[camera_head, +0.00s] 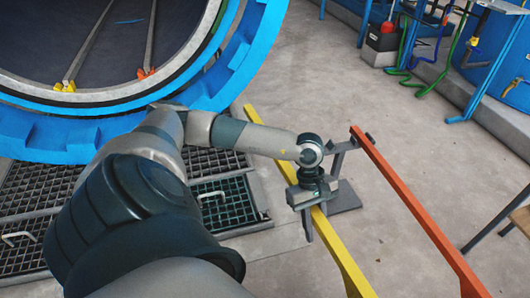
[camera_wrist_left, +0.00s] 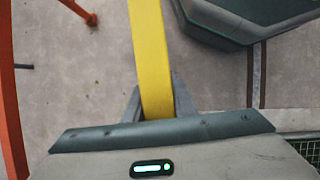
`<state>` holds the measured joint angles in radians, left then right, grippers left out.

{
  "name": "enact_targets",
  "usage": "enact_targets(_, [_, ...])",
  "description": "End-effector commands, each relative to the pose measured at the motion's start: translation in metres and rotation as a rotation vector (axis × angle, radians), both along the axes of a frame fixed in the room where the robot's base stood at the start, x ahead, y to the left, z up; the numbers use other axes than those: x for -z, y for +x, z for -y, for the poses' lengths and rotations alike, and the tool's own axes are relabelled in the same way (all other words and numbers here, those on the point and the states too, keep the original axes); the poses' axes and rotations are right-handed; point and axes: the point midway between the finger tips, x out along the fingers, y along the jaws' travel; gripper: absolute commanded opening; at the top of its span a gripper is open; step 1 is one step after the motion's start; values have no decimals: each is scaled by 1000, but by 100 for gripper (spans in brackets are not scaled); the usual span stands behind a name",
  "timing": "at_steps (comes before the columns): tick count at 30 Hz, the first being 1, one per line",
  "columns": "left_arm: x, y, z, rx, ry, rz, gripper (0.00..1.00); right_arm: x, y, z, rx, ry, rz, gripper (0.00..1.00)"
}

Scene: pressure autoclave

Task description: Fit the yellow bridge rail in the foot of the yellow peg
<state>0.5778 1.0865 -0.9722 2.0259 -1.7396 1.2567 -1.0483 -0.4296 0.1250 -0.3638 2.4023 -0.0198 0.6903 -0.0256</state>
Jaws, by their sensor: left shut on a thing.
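The yellow bridge rail (camera_head: 345,262) runs slantwise across the middle of the head view, from near the blue ring down to the bottom edge. My left gripper (camera_head: 309,222) is shut on it partway along. In the left wrist view the rail (camera_wrist_left: 150,55) passes between the fingers (camera_wrist_left: 157,108). The rail's upper end (camera_head: 249,110) is beside the ring, apart from the yellow peg. The yellow peg's foot (camera_head: 64,87) is at the opening's lower lip, at the end of an inner track. My forearm hides the middle of the rail. My right gripper is out of view.
The blue autoclave ring (camera_head: 240,60) fills the upper left, with an orange foot (camera_head: 146,72) on its lip. Floor gratings (camera_head: 35,190) are below the ring. Concrete floor (camera_head: 330,80) is clear at upper middle.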

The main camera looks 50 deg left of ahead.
Motion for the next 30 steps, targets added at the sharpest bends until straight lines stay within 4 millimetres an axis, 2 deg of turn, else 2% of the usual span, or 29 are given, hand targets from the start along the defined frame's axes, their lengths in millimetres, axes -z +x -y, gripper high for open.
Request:
enact_targets(14, [-49, 24, 16, 235, 0, 7, 0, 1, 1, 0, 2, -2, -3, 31])
enact_targets(20, [-94, 37, 29, 448, 2, 9, 0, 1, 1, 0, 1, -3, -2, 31])
enact_targets(30, [-186, 50, 59, 897, 7, 8, 0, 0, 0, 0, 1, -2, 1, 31])
